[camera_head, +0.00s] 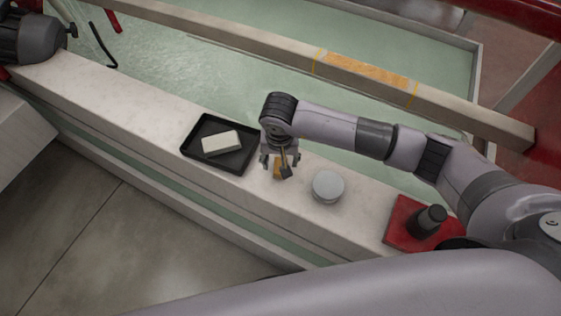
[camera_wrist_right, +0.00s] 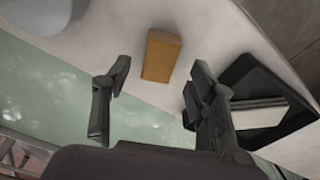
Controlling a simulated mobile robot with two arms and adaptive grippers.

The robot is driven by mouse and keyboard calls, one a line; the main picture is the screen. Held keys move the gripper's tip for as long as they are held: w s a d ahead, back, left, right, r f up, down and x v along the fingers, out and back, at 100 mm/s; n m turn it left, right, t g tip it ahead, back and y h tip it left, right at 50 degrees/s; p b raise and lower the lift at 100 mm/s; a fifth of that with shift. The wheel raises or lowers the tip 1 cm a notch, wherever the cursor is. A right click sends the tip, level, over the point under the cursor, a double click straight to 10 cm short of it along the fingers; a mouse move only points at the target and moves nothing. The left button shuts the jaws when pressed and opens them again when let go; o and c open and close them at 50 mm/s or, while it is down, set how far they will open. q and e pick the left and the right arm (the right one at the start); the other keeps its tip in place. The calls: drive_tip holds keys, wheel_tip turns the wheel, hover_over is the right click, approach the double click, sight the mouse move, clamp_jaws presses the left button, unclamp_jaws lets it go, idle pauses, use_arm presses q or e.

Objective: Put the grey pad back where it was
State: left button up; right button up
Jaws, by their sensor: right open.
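A pale grey, block-shaped pad (camera_head: 221,143) lies in a black tray (camera_head: 239,166) on the stone ledge. In the right wrist view the pad (camera_wrist_right: 258,115) shows at the right, partly behind a finger. My right gripper (camera_head: 276,166) is open and empty, just right of the tray. It is above a small orange-yellow block (camera_head: 278,168), partly hidden by the fingers in the head view. In the right wrist view this block (camera_wrist_right: 161,56) lies on the ledge between the open fingertips (camera_wrist_right: 161,64), apart from them. My left gripper is not in view.
A round grey disc-like thing (camera_head: 328,187) stands right of the gripper. A red mat (camera_head: 401,222) with a dark upright cylinder (camera_head: 428,221) lies further right. A long beam (camera_head: 270,47) runs behind over green glass.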

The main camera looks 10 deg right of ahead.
wheel_tip(320, 180, up, 9)
drive_tip(key=s, duration=0.1)
drive_tip(key=shift+a+r+b, duration=0.15)
drive_tip(key=shift+b, duration=0.25)
drive_tip(key=shift+s, duration=0.1)
